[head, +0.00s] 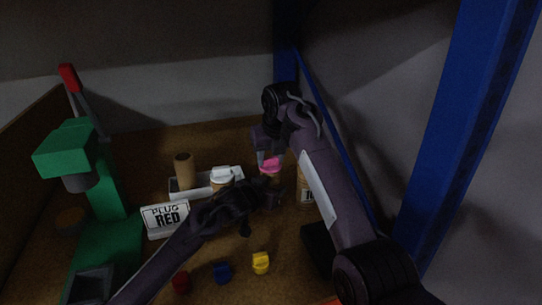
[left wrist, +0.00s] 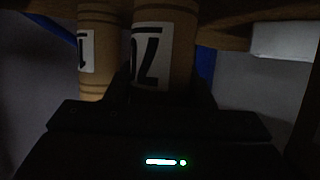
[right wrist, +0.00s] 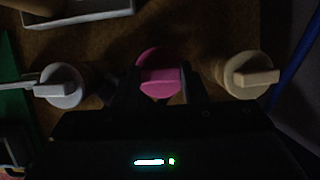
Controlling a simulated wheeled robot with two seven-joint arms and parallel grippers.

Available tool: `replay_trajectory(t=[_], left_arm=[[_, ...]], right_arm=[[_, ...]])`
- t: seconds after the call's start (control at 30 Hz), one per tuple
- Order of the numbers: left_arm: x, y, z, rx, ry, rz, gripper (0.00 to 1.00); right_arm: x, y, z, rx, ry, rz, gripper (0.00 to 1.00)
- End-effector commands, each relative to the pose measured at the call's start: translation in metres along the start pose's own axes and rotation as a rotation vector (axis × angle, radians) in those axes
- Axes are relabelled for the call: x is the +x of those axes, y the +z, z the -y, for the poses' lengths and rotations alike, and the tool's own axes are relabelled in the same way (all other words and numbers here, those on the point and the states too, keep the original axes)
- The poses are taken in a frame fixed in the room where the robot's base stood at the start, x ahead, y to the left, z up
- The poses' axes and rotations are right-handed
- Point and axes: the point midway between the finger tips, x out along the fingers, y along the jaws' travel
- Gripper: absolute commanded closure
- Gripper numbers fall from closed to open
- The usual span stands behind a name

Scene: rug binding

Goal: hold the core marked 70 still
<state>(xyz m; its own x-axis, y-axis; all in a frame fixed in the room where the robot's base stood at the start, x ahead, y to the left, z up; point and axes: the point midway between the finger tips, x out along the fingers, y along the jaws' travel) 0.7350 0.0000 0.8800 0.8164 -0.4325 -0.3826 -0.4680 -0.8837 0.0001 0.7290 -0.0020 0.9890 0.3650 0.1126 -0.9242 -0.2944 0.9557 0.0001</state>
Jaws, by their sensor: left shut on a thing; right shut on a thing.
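My left gripper (head: 270,194) is shut on this core from the near side. A pink plug (head: 270,165) is at the top of the core in the head view. My right gripper (head: 268,155) is shut on the pink plug from above; the plug also shows between its fingers in the right wrist view (right wrist: 158,75). How deep the plug sits cannot be told. The left gripper and arm hide the core's lower part in the head view.
A labelled core (head: 306,190) stands close to the right, and a white-plugged core (head: 222,180) to the left. Red, blue (head: 222,272) and yellow plugs lie in front.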

Motion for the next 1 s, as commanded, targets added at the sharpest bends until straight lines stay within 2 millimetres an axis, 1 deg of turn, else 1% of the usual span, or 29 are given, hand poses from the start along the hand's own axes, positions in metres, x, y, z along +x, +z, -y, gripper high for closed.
replay_trajectory(t=[0.4,1.0], left_arm=[[0.0,0.001,0.001,0.0,-0.001,0.001,0.75],[0.0,0.001,0.001,0.0,-0.001,0.001,0.75]], right_arm=[[-0.003,0.001,0.0,0.0,0.0,0.001,0.85],[-0.03,0.013,0.0,0.001,0.0,0.002,0.85]])
